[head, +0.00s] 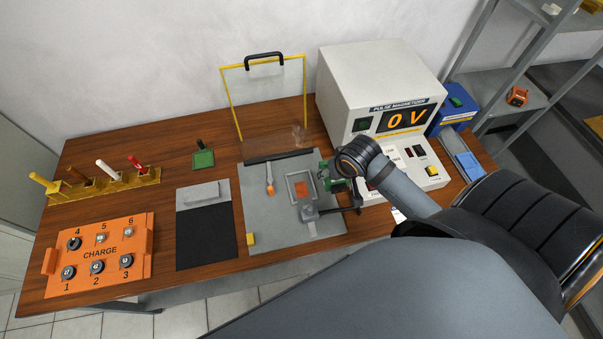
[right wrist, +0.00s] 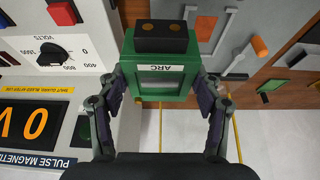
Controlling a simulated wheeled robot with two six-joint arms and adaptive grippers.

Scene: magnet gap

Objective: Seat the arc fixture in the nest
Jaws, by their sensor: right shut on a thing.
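The arc fixture is a green block labelled ARC with a black top part bearing two copper dots. In the right wrist view, the arc fixture (right wrist: 162,90) sits between the two fingers of my right gripper (right wrist: 163,95), which is shut on it. In the head view my right gripper (head: 336,180) holds it above the right part of the grey plate, largely hidden by the gripper. The nest (head: 290,178) appears to be the pale square frame with an orange centre, just left of the gripper. My left gripper is not in view.
The grey plate (head: 259,222) also carries an orange-tipped lever (head: 270,182) and a grey clamp-like block (head: 309,212). A clear yellow-framed guard (head: 228,98) stands raised behind. The pulse magnetizer (head: 372,85) reads 0 V, close to my right. An orange charge board (head: 100,262) lies left.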

